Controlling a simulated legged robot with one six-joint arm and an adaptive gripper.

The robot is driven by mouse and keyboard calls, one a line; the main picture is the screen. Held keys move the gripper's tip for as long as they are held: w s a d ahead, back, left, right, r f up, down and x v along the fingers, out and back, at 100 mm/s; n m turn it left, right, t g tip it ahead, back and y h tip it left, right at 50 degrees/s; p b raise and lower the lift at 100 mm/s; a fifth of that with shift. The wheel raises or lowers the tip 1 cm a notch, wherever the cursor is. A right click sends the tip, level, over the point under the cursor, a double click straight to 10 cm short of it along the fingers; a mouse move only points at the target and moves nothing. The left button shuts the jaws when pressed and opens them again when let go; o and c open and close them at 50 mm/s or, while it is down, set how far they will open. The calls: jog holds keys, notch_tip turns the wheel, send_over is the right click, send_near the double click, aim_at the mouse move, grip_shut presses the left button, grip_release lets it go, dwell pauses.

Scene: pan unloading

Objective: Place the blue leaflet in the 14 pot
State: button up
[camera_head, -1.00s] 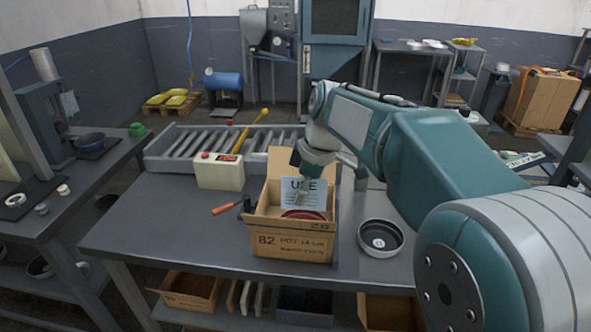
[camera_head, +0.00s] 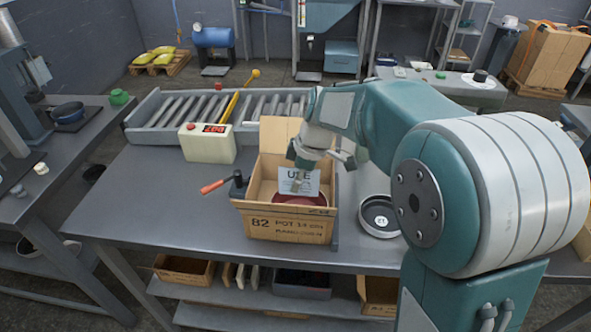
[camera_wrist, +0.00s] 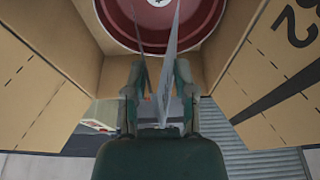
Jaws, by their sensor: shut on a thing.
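An open cardboard box (camera_head: 290,226) printed "82 POT 14" stands on the table. A dark red pot (camera_head: 304,199) sits inside it; its round inside fills the top of the wrist view (camera_wrist: 118,22). A pale blue leaflet (camera_head: 304,175) with dark print stands upright over the pot. My gripper (camera_head: 297,184) is inside the box opening, shut on the leaflet. In the wrist view the leaflet (camera_wrist: 173,50) shows nearly edge-on between the fingers, reaching toward the pot. I cannot tell whether its lower edge touches the pot.
A round dark lid-like dish (camera_head: 379,215) lies right of the box. A red-handled tool (camera_head: 215,186) and a black object (camera_head: 238,184) lie left. A cream device (camera_head: 208,143) and a roller tray (camera_head: 160,108) stand behind. The box walls and raised flap surround my gripper.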

aim_at(296, 200)
jog(key=shift+f, duration=3.5)
jog(key=o, duration=0.9)
jog(key=shift+r, duration=0.1)
notch_tip(296, 200, up, 7)
jog(key=shift+f, duration=0.1)
